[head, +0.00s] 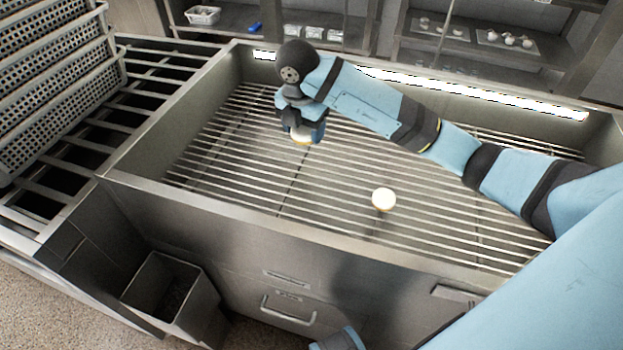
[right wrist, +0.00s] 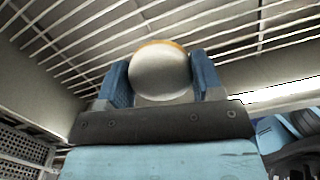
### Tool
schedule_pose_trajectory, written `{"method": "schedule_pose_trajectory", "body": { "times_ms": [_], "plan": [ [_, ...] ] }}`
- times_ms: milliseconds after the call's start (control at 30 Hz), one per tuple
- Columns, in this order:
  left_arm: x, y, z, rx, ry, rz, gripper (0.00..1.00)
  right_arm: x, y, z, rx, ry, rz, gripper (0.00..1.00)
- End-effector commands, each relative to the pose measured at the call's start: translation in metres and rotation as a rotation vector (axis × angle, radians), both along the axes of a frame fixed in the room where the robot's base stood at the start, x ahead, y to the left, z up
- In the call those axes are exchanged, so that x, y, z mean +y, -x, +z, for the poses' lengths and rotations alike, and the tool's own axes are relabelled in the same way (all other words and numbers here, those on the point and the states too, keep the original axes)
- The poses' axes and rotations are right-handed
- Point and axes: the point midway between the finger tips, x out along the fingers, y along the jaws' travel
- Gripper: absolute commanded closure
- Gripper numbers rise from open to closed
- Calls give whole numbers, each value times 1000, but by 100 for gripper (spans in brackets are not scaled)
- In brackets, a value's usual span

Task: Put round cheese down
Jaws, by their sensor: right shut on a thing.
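My right gripper (head: 302,134) is over the back left part of the slatted grate in the metal basin. It is shut on a round cheese (right wrist: 160,72), pale with an orange-yellow rim, which sits between the two blue fingers in the right wrist view. In the head view only the lower edge of this cheese (head: 301,141) shows below the fingers. I cannot tell whether it touches the slats. A second pale round cheese (head: 383,199) lies on the grate near the middle front. My left gripper is not in view.
The metal basin (head: 140,184) has raised walls around the grate. Stacked perforated baskets (head: 60,95) stand on a slatted rack at the left. An open metal bin (head: 172,285) is below at the front left. Shelves with small items are behind. Most of the grate is clear.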

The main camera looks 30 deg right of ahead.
Motion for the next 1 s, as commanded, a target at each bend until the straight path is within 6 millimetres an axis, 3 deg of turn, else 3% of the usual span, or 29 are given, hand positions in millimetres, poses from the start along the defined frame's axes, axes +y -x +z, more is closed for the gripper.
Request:
{"method": "schedule_pose_trajectory", "body": {
  "times_ms": [100, 400, 1000],
  "plan": [
    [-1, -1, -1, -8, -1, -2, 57, 0, 1, -36, 7, 0, -1, 68],
    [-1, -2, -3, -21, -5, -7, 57, 0, 1, -111, 4, 0, 2, 68],
    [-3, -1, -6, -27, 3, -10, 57, 0, 0, -176, 1, 1, 2, 68]
  ]
}}
